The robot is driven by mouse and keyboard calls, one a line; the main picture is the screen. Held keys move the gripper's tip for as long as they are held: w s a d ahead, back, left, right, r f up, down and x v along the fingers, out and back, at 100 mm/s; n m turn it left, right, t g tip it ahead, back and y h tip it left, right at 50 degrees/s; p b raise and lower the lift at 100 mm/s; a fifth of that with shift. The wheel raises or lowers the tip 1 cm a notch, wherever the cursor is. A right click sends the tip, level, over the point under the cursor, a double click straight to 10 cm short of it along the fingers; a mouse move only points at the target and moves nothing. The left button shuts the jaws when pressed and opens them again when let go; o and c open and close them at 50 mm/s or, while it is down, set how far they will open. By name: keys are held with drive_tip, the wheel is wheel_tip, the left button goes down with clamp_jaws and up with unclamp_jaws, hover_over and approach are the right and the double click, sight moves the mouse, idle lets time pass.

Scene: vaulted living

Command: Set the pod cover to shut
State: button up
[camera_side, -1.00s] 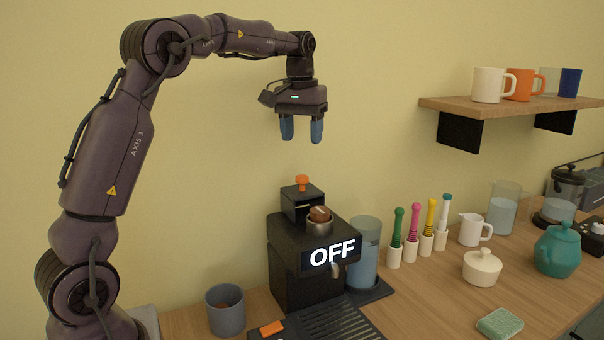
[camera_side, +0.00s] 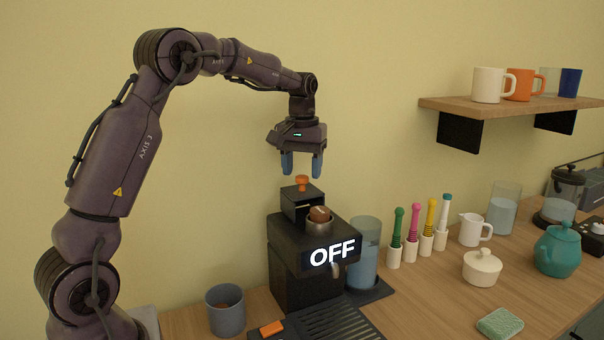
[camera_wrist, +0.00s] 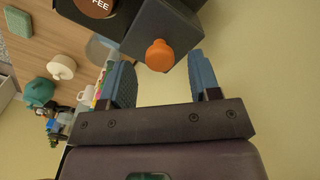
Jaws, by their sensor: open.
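The coffee machine (camera_side: 300,280) is a black box with a lit "OFF" display. Its pod cover (camera_side: 301,203) stands raised at the back of the machine's top, with an orange knob (camera_side: 302,183) on its upper end. A brown pod (camera_side: 319,214) sits in the round metal holder in front, uncovered. My gripper (camera_side: 301,173) is open and points down, with its blue fingertips just above the knob. In the wrist view, the knob (camera_wrist: 160,55) appears between the fingers (camera_wrist: 160,62), near the tips, with the dark cover (camera_wrist: 168,25) beyond it. I see no contact.
A grey cup (camera_side: 225,312) stands left of the machine and a clear water tank (camera_side: 366,262) on its right. Several colored-handled tools (camera_side: 412,235), a white jug (camera_side: 471,230) and a teal teapot (camera_side: 557,250) stand farther right. A shelf (camera_side: 500,108) with mugs is at upper right.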

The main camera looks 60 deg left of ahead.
drive_tip(key=shift+f, duration=0.8)
clamp_jaws()
drive_tip(key=d, duration=0.8)
drive_tip(key=shift+d+r, duration=0.1)
drive_tip(key=shift+d, duration=0.2)
unclamp_jaws()
wheel_tip(320, 180, up, 13)
